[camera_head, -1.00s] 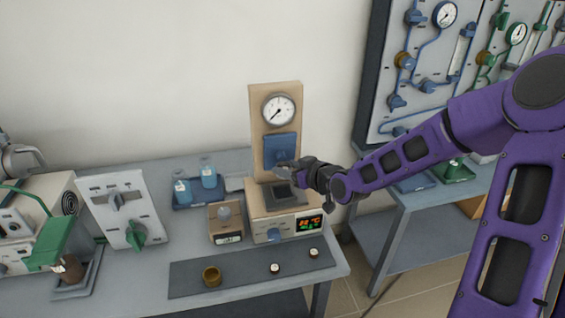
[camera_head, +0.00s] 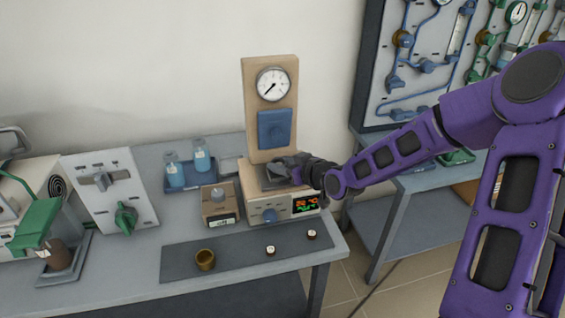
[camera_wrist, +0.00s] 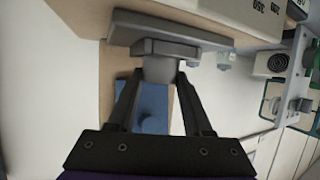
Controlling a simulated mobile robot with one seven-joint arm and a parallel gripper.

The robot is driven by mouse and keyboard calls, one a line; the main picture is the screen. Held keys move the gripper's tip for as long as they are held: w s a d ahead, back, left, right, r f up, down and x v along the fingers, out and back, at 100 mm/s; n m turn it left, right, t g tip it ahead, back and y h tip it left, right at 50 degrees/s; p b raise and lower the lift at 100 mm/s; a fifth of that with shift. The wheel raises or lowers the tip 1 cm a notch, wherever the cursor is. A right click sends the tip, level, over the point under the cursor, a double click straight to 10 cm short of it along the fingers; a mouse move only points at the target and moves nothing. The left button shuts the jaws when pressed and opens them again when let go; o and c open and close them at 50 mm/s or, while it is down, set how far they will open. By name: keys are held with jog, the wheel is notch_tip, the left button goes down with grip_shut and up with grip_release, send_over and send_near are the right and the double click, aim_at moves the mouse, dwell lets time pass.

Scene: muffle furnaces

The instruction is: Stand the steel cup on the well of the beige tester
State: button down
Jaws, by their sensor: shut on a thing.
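The beige tester (camera_head: 243,185) stands on the grey bench, with a tall back board carrying a round gauge and a blue panel. My gripper (camera_head: 280,170) is low over the tester's top. The cup's end meets or nearly meets a grey plate (camera_wrist: 120,27) on the tester's top. I cannot tell whether they touch. The well is hidden behind the cup and plate. In the head view my gripper hides most of the cup.
A small beige box with a display (camera_head: 219,207) stands left of the tester. The gauge board rises close behind my gripper.

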jog(key=shift+f, duration=0.4)
jog(key=shift+c, duration=1.2)
grip_release()
jog(key=p+v, duration=0.5)
jog(key=v, duration=1.2)
jog(key=shift+d, duration=0.25)
jog(key=shift+s, duration=0.1)
